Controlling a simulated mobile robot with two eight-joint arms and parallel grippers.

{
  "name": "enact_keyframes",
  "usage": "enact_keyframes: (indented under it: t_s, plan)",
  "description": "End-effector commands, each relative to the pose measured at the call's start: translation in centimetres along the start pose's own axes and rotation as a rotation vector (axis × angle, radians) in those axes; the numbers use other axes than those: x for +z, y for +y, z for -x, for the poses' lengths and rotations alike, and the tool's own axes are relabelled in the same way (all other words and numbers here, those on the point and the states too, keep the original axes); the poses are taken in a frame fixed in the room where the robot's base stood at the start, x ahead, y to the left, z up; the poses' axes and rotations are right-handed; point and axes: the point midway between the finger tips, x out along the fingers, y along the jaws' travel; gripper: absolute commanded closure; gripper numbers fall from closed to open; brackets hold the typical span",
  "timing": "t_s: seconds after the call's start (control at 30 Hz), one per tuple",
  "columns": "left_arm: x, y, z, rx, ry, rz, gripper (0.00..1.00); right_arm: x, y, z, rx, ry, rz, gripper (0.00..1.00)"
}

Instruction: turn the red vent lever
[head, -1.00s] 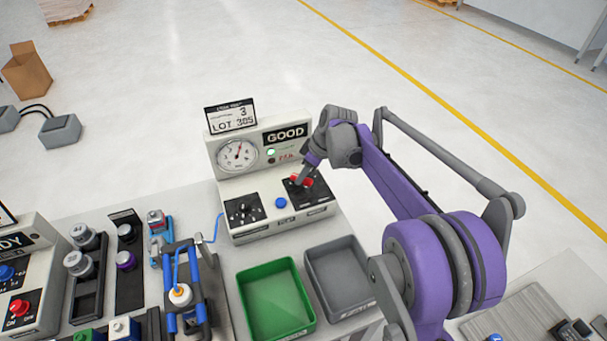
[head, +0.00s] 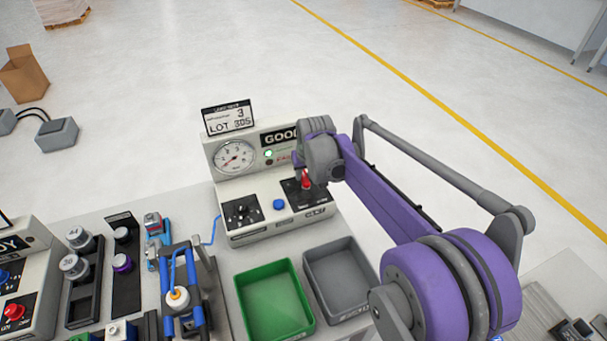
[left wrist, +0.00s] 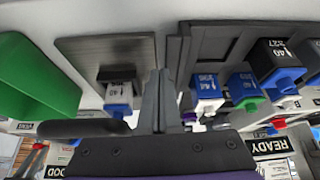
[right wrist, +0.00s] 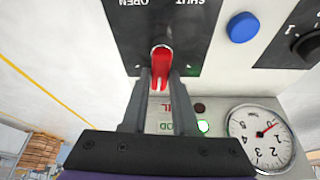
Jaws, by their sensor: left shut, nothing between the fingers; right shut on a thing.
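The red vent lever (head: 306,179) is on the black plate at the right of the white gauge box (head: 250,222). In the right wrist view the lever (right wrist: 160,64) lies between the fingers of my right gripper (right wrist: 160,85), which is shut on it. OPEN and SHUT are printed upside down on the plate there. In the head view my right wrist hides part of the box and its fingertips. My left gripper (left wrist: 160,80) is shut and empty, seen in the left wrist view above a bench with blocks; it is not visible in the head view.
The round gauge (head: 234,157) has its needle toward the lower left, and a green lamp (head: 268,154) is lit. A blue button (head: 279,204) and black knob (head: 241,210) sit left of the lever. Green (head: 273,302) and grey trays (head: 341,279) stand in front.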

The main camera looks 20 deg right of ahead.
Motion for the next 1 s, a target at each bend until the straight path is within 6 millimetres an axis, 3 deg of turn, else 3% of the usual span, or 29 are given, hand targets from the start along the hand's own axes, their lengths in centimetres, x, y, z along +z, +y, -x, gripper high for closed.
enact_keyframes:
  t_s: [0.6, 1.0]
  plan:
    - [-0.16, 0.0, 0.16, 0.0, 0.001, 0.0, 1.0, 0.14, 0.64, 0.1, 0.201, -0.001, -0.483, 1.0]
    - [-0.27, 0.0, 0.26, 0.0, 0.002, 0.0, 1.0, 0.27, 0.8, 0.12, 0.254, -0.002, -0.615, 1.0]
